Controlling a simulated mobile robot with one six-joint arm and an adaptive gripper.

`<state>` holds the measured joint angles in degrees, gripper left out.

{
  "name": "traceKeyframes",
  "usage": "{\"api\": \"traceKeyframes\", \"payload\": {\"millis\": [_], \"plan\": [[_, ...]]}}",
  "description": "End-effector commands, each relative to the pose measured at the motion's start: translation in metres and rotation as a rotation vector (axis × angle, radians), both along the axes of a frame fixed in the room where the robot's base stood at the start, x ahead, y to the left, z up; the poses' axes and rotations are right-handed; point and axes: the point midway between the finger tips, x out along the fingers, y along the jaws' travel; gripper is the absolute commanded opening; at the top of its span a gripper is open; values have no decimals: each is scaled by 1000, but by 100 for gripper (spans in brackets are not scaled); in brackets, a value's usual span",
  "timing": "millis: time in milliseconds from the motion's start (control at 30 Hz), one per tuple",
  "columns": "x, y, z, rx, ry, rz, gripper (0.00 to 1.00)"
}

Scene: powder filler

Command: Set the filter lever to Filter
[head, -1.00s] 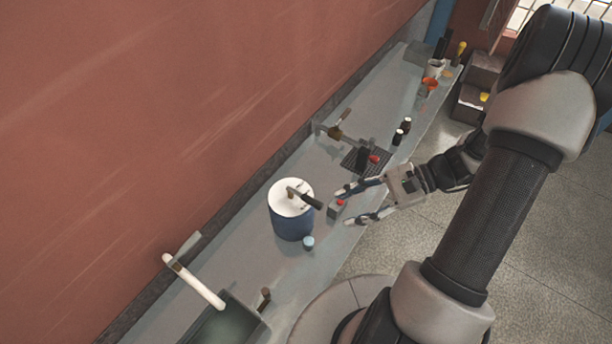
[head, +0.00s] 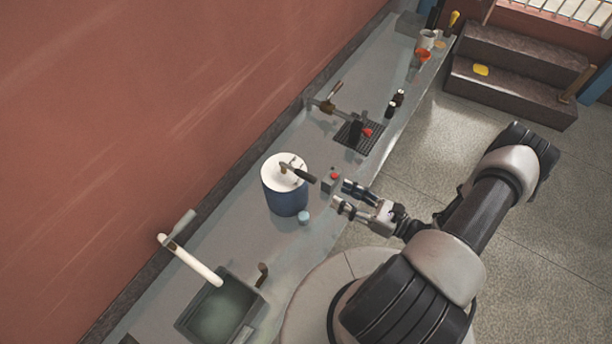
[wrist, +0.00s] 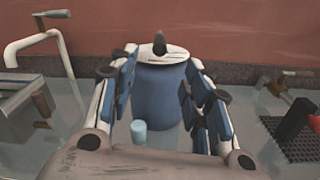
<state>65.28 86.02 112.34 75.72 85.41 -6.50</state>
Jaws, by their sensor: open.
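A blue drum (head: 284,194) with a white lid stands on the grey counter, and a dark-handled lever (head: 299,173) sits on its lid, pointing to the lower right. In the wrist view the drum (wrist: 160,95) is between my fingers, farther off, with the lever (wrist: 160,43) nearly end-on at its top. Any markings on the lid are too small to read.
A small light-blue cup (head: 304,217) stands beside the drum. A box with a red button (head: 332,179) is between drum and gripper. A sink (head: 222,310) with a white spout (head: 192,262) lies at lower left; a tap over a black grate (head: 358,137) stands farther back.

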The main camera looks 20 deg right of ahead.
Motion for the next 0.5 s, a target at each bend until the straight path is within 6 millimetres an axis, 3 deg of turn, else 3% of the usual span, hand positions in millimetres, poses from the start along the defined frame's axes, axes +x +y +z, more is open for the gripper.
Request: {"api": "traceKeyframes", "payload": {"millis": [500], "plan": [[79, 70, -1, -2, 0, 8, 44]]}}
